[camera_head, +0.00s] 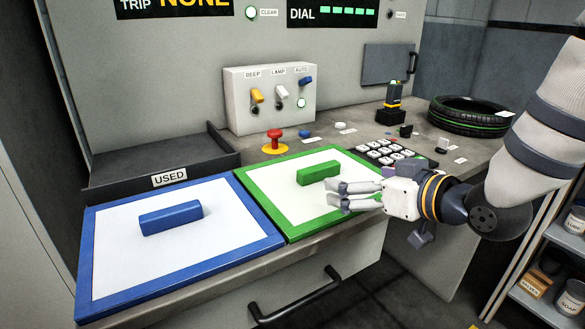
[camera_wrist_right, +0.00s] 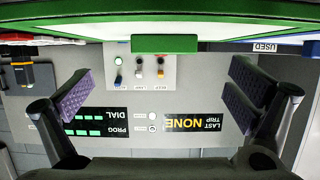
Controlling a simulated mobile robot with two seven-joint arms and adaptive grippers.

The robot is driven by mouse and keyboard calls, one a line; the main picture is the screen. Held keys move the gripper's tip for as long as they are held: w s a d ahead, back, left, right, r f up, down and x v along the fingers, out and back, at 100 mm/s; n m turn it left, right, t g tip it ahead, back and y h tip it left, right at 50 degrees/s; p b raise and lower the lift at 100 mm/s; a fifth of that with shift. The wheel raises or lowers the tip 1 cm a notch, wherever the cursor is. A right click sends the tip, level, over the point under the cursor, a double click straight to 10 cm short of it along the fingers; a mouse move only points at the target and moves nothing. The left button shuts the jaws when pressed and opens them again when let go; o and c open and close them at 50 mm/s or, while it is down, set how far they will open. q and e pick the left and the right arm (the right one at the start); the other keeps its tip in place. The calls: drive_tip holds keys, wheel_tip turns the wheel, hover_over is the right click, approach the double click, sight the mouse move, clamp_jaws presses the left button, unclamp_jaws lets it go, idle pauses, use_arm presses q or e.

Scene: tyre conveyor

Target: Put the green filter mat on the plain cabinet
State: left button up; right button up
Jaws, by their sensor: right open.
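The green filter mat (camera_head: 283,229) is a white panel with a green frame and a raised green block handle (camera_head: 318,173). It lies on the counter's front part, right of the blue mat. My right gripper (camera_head: 345,194) is open and empty, to the right of the handle and over the mat's right side. In the right wrist view, the gripper (camera_wrist_right: 160,95) has its fingers wide apart, with the green handle (camera_wrist_right: 165,44) ahead, apart from them. I cannot tell which surface is the plain cabinet. My left gripper is out of view.
A blue-framed mat (camera_head: 110,290) lies left of the green one. Behind are a USED tray (camera_head: 220,150), a red button (camera_head: 274,140), a switch box (camera_head: 240,115), a keypad (camera_head: 385,152) and a tyre (camera_head: 465,112). A shelf (camera_head: 545,300) stands at lower right.

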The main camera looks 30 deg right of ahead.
sight(321, 167)
drive_tip(key=shift+w+a+r, duration=0.35)
drive_tip(key=shift+w+r, duration=0.05)
drive_tip(key=shift+w, duration=0.25)
drive_tip(key=x, duration=0.9)
drive_tip(key=shift+w, duration=0.15)
drive_tip(key=shift+r, duration=0.1)
drive_tip(key=c, duration=1.3)
